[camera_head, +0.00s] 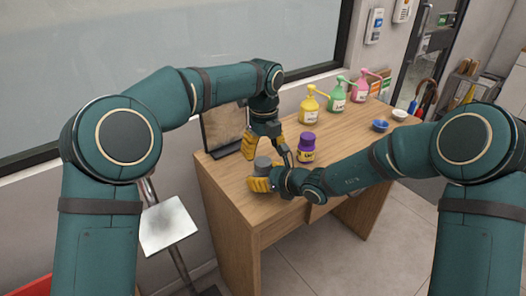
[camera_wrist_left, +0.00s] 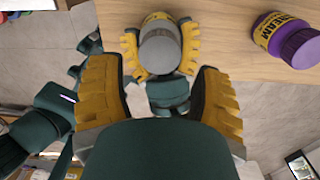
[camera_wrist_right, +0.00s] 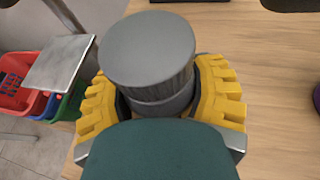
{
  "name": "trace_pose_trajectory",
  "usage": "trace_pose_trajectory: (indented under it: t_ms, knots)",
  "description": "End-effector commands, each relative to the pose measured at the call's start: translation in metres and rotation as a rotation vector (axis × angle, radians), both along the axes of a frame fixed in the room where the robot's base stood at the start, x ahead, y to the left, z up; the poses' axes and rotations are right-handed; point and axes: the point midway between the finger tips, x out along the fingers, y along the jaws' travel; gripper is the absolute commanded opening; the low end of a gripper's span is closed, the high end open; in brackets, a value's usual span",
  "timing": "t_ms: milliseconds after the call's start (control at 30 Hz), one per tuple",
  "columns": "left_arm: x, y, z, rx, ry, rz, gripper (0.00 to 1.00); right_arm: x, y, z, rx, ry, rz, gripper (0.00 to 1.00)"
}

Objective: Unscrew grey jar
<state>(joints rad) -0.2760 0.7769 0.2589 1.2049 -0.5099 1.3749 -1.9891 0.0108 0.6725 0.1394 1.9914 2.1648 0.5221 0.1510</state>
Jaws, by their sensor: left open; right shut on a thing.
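The grey jar (camera_head: 262,165) stands upright near the front left of the wooden table, with its grey lid on top. My right gripper (camera_head: 262,184) is shut around the jar's lower body from the side; the jar also shows between its yellow fingers in the right wrist view (camera_wrist_right: 152,60). My left gripper (camera_head: 266,148) is open, pointing down above the jar, with its fingers apart and empty. In the left wrist view the jar's lid (camera_wrist_left: 160,52) lies beyond the left fingertips, with a yellow label edge visible beside it.
Yellow (camera_head: 310,107), green (camera_head: 337,97) and pink (camera_head: 360,90) pump bottles line the back. A blue bowl (camera_head: 380,126) and white bowl (camera_head: 399,115) are at right. A dark-framed panel (camera_head: 222,128) stands behind.

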Motion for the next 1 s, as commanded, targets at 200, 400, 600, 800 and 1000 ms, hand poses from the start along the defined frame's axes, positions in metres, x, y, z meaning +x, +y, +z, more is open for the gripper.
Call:
trace_pose_trajectory:
  t_ms: [200,400,600,800,1000]
  knots:
    - [0.000,-0.002,0.010,0.000,0.007,-0.113,0.65,0.000,0.000,-0.001,-0.001,0.002,0.000,0.00]
    - [0.000,-0.001,0.025,0.000,0.005,-0.233,0.65,0.000,0.000,-0.001,-0.001,0.002,0.000,0.00]
    - [0.000,0.001,0.031,0.003,0.003,-0.286,0.65,0.000,0.000,-0.001,-0.001,0.002,0.000,0.00]
    - [0.000,0.001,0.010,0.002,0.005,-0.291,0.65,0.000,0.000,-0.001,-0.001,0.002,0.000,0.00]
    - [0.000,0.001,-0.020,0.002,0.005,-0.290,0.65,0.000,0.000,-0.001,-0.001,0.002,0.000,0.00]
